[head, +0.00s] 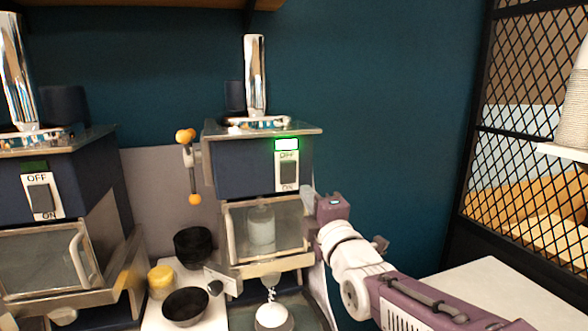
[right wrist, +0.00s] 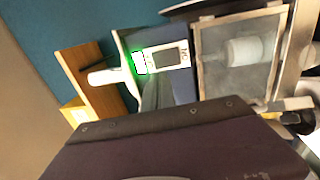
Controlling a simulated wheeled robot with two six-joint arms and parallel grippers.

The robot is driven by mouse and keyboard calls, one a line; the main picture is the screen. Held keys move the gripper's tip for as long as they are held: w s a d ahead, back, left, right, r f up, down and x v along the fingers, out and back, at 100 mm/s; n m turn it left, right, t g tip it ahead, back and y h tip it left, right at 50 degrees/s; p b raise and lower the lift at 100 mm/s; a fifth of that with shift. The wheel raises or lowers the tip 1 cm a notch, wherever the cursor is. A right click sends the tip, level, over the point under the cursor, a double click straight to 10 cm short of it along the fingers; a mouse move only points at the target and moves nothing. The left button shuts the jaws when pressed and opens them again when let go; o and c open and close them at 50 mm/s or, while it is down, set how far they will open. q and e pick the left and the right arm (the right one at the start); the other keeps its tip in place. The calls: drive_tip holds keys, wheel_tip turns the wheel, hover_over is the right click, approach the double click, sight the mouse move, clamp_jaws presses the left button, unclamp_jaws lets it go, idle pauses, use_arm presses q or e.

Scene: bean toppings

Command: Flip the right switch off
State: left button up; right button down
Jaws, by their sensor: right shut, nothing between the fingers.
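The right machine (head: 238,180) carries a white plate marked OFF above and ON below, with a dark rocker switch (head: 288,172). A lit, green-edged indicator (head: 287,144) glows above it. In the right wrist view the switch (right wrist: 167,57) and the bright indicator (right wrist: 139,63) also show. My right gripper (head: 309,197) is just right of and below the switch in the head view, partly hidden by its own wrist. In the right wrist view its grey fingers (right wrist: 150,92) are shut and empty, pointing toward the switch plate. Contact cannot be told. My left gripper is not seen.
The left machine (head: 60,180) has its own switch (head: 40,198) with a dark indicator. Dark bowls (head: 186,307) and a yellow cup (head: 160,281) stand between the machines. A lever with orange knobs (head: 191,165) hangs left of the right machine. A black mesh screen (head: 520,130) is at right.

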drive_tip(key=p, duration=0.3)
approach(286, 168)
drive_tip(key=w, duration=0.2)
drive_tip(key=p+x, duration=0.1)
drive_tip(key=x, duration=0.1)
drive_tip(key=p+x, duration=0.1)
drive_tip(key=x, duration=0.1)
drive_tip(key=shift+w+a+r+p, duration=0.1)
drive_tip(key=shift+w+r+p, duration=0.15)
drive_tip(key=shift+w+p, duration=0.1)
drive_tip(key=shift+a, duration=0.2)
